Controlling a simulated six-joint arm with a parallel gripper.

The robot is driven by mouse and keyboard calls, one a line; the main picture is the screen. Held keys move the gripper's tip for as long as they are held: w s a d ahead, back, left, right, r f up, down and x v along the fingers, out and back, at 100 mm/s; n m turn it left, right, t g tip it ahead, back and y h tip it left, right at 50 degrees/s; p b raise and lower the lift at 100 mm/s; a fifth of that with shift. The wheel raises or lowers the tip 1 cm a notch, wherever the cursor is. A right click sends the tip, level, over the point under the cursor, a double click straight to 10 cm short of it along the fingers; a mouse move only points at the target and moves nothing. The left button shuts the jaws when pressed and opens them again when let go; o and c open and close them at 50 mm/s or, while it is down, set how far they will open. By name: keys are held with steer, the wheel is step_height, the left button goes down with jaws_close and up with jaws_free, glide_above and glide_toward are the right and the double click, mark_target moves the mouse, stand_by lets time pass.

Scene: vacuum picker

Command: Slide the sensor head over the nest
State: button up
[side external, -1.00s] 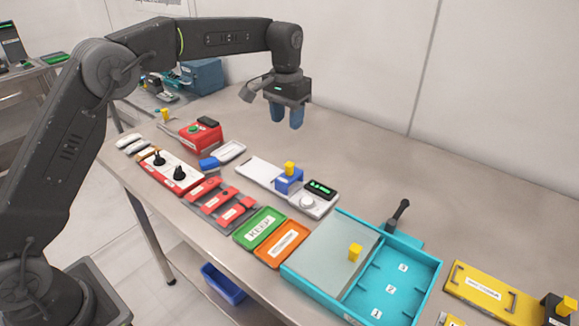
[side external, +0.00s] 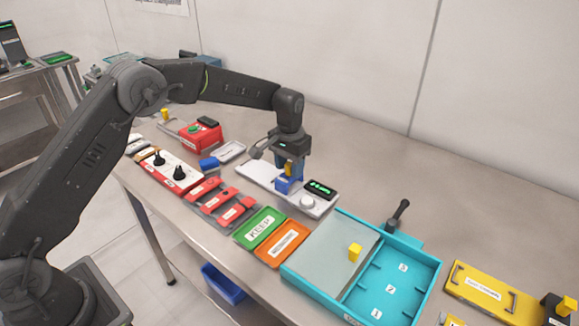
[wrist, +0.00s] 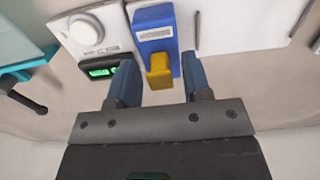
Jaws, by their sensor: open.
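The blue sensor head (side external: 284,185) sits on a white rail base (side external: 258,174), and its yellow knob (side external: 288,169) stands on top. In the wrist view the blue head (wrist: 154,29) and the yellow knob (wrist: 159,70) lie between my fingers. My gripper (side external: 291,168) is open and lowered around the knob; in the wrist view its fingers (wrist: 158,82) stand apart on both sides, with gaps. A white dial (side external: 307,202) and a green-lit display (side external: 320,188) are at the right end of the base. I cannot make out the nest.
Green (side external: 260,228) and orange (side external: 283,244) trays lie in front. A teal box (side external: 404,287) with a grey lid and a black lever (side external: 398,214) stands to the right. A red box (side external: 200,136) is at the back left. The bench behind the base is clear.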

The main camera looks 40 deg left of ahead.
steer(key=shift+f, duration=0.3)
steer(key=shift+c, duration=0.4)
jaws_close()
